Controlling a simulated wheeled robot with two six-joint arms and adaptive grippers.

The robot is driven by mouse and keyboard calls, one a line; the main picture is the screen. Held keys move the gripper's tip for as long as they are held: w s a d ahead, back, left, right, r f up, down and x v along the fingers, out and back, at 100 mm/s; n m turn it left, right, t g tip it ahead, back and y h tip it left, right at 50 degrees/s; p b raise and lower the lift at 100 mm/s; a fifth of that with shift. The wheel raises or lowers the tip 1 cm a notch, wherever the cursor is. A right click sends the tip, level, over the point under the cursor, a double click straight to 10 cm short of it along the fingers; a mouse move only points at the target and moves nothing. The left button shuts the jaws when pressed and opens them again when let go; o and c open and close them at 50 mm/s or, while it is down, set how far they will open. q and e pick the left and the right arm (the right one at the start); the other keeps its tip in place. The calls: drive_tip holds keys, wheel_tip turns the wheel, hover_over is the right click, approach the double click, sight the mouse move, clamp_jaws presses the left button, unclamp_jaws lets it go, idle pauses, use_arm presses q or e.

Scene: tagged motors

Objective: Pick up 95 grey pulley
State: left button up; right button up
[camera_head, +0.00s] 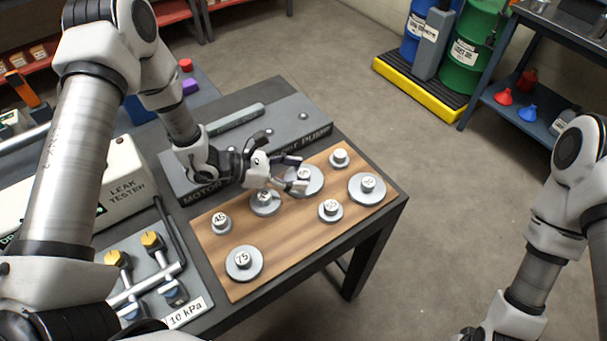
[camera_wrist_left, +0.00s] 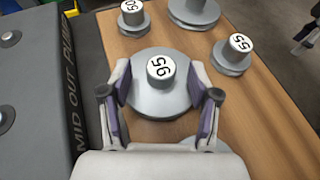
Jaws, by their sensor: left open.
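The 95 grey pulley is a wide stepped disc with a white-topped hub marked 95; it sits on the wooden board (camera_head: 290,235). In the left wrist view the 95 pulley (camera_wrist_left: 155,97) lies between the spread fingers of my left gripper (camera_wrist_left: 160,108). In the head view the left gripper (camera_head: 296,174) is over the 95 pulley (camera_head: 316,182) and hides part of it. The left gripper is open, one finger on each side of the pulley; contact cannot be told. A part of what seems my right gripper (camera_wrist_left: 307,36) shows at the wrist view's right edge.
Other grey pulleys stand close by on the board: the 55 pulley (camera_wrist_left: 231,58), the 75 pulley (camera_head: 244,264), the 45 pulley (camera_head: 220,225) and several more. A raised dark motor plate (camera_head: 300,120) lies behind the board. A leak tester (camera_head: 125,185) stands at the left.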

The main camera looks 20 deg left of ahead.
use_arm(q)
drive_tip(key=shift+w+d+f, duration=0.2)
drive_tip(key=shift+w+d, duration=0.1)
drive_tip(key=shift+d, duration=0.15)
drive_tip(key=shift+s, duration=0.1)
drive_tip(key=shift+s+r, duration=0.1)
drive_tip(key=c, duration=0.4)
clamp_jaws()
